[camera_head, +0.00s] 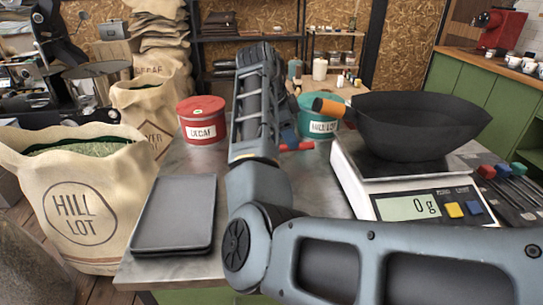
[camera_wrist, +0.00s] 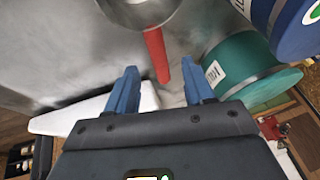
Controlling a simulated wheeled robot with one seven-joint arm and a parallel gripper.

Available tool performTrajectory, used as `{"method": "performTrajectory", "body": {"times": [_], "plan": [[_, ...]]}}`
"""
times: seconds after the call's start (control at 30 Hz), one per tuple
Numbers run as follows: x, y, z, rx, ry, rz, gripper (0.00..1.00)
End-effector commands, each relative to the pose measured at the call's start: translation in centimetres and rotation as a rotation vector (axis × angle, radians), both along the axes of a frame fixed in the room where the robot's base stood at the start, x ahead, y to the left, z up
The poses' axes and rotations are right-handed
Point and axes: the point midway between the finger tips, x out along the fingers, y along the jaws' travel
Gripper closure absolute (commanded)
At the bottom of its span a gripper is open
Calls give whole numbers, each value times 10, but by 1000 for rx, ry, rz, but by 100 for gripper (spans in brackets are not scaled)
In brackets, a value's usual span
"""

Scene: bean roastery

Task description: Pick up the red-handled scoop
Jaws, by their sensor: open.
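The red-handled scoop shows in the wrist view, its red handle (camera_wrist: 155,52) pointing down the picture and its metal bowl (camera_wrist: 140,8) cut off by the top edge. My gripper (camera_wrist: 162,85) is open, with one blue finger on each side of the handle's end in the picture. I cannot tell whether they touch it. In the head view a short piece of the red handle (camera_head: 297,146) shows beside my arm, and the scoop's bowl is hidden. A bit of a blue finger (camera_head: 288,133) shows just above the handle.
A teal HILL LOT tin (camera_head: 319,117) stands close behind the handle; a red DECAF tin (camera_head: 202,120) is to the left. A scale (camera_head: 420,200) reading 0 g, bearing a black pan (camera_head: 415,125), is at right. Dark trays (camera_head: 175,212) lie front left, beside a sack (camera_head: 92,195).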

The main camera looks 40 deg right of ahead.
Motion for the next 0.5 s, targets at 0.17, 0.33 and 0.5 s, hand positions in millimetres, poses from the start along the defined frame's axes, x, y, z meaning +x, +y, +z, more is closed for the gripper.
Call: {"method": "performTrajectory", "body": {"times": [0.17, 0.33, 0.5], "plan": [[0, -8, -26, 1, 2, 1, 47], [-1, -13, -36, 0, 2, 0, 47], [-1, -13, -37, 0, 0, 1, 47]]}}
